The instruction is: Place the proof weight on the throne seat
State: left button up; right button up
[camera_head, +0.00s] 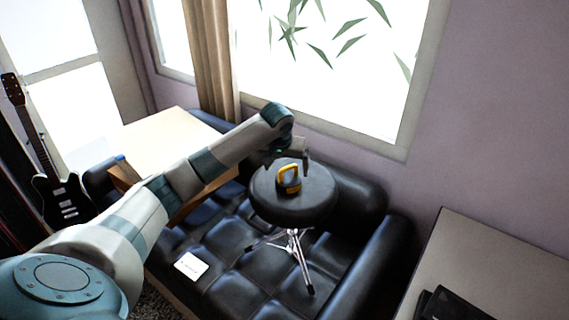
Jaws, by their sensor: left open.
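The throne seat (312,202) is a round black drum stool on a chrome tripod, standing on the black sofa. The proof weight (289,187), dark with a yellow loop handle, sits upright on the left part of the round seat. My left gripper (293,160) is open just above and behind the yellow handle. Part of the gripper is hidden by my wrist and is small in view, so I cannot tell whether it touches the handle. My right gripper is not in view.
The tufted black sofa (225,255) lies under the stool, with a white card (190,265) on it. A wooden table (160,140) and a guitar (62,200) stand at left. A pale desk (490,260) with a black item (445,305) is at right. The window wall is close behind.

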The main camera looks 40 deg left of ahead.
pick_arm(q)
jog(key=shift+b+v, duration=0.35)
jog(key=shift+v, duration=1.7)
